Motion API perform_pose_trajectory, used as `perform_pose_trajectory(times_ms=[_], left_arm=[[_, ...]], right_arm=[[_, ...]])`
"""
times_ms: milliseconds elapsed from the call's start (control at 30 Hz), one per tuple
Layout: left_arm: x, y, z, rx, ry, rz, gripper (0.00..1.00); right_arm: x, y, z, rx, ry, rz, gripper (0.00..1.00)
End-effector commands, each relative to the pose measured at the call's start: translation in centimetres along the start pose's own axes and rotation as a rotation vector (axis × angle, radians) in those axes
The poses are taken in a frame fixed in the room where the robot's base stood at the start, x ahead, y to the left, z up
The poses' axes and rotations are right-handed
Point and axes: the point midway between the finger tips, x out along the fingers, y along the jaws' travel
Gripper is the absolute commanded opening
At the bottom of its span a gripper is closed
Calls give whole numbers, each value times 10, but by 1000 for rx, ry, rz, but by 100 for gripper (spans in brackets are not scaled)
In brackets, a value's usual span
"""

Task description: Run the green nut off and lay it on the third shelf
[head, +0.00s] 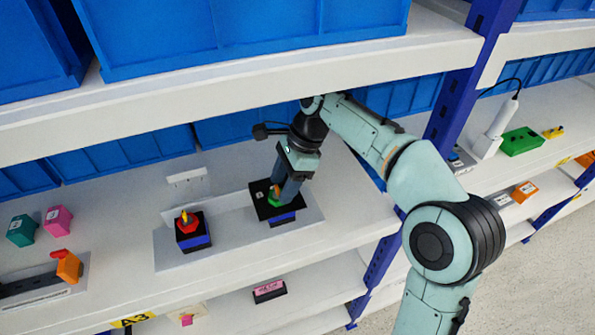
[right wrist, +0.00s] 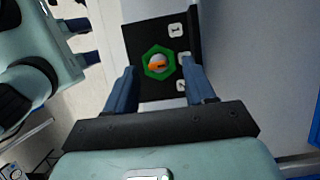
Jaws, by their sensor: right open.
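The green nut (head: 275,197) sits around an orange-tipped post on a black plate (head: 262,208) over a blue block. In the right wrist view the nut (right wrist: 158,63) is a green hexagon with the orange-and-grey post end at its centre. My right gripper (head: 287,190) is over the nut in the head view. Its blue fingers (right wrist: 160,85) are open, one to each side of the nut, with gaps visible; I cannot tell their height relative to it. My left gripper (right wrist: 94,40) shows at the upper left of the right wrist view, fingers apart and empty.
A similar red-topped unit (head: 190,228) stands left of the black plate. Teal (head: 22,231) and pink (head: 58,219) blocks sit farther left. An upper shelf (head: 250,75) overhangs from above. A lower shelf (head: 235,310) holds a pink-and-black box (head: 269,291). A blue upright (head: 455,100) stands right.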

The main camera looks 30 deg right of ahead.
Motion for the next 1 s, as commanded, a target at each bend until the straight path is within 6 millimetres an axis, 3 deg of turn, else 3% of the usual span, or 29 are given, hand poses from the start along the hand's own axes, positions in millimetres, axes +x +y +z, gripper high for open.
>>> perform_pose_trajectory(times_ms=[200,500,633,800,1000], left_arm=[[6,-3,3,-2,-4,-1,43],[5,-3,2,-1,-4,-1,43],[5,-3,2,-1,-4,-1,43],[2,-1,1,-1,-2,-1,43],[-18,10,-10,5,14,5,43]], right_arm=[[17,0,0,-1,0,0,54],[18,0,0,-1,-1,-1,54],[18,0,0,-1,-1,0,13],[18,0,0,-14,0,6,12],[15,-3,3,-147,0,62,12]])
